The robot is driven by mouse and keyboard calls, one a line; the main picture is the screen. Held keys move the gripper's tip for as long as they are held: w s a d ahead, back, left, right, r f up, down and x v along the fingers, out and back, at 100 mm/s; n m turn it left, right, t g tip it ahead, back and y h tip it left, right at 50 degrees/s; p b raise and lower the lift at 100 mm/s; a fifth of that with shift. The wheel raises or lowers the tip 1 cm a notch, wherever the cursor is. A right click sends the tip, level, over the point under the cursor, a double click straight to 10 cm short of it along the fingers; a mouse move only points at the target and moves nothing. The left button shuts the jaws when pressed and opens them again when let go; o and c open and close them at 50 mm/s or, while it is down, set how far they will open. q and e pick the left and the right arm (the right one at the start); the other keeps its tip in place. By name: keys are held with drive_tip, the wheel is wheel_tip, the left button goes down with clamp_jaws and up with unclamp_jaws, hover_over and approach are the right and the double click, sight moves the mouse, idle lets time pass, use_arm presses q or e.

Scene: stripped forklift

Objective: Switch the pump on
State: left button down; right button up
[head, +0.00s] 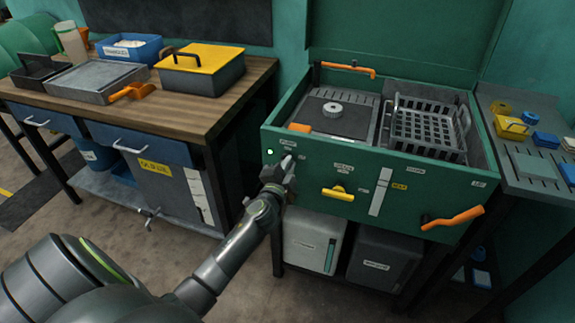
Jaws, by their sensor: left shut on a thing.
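The green wash cabinet (330,165) stands at centre right, its lid raised. On the left of its front panel a small lamp (270,151) glows pale green. A small grey switch (289,156) with a label beside it sits just right of the lamp. My left gripper (281,170) reaches up to the panel there and is shut on what seems to be this switch; its jaws hide much of the contact. The label is too small to read surely. My right gripper is out of view.
The panel also has a yellow handle (338,193) and an orange crank (453,218). A wire basket (428,128) sits inside the cabinet. A wooden workbench (190,112) at left holds trays and boxes. A side shelf (520,180) at right holds small parts.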

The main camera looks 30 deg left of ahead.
use_arm(q)
drive_tip(key=shift+f+m, duration=0.2)
drive_tip(key=shift+m, duration=0.6)
drive_tip(key=c, duration=1.5)
unclamp_jaws()
drive_tip(key=shift+d, duration=0.1)
drive_tip(key=v, duration=1.7)
drive_tip(key=shift+s+d+r, duration=0.1)
drive_tip(key=shift+s, duration=0.1)
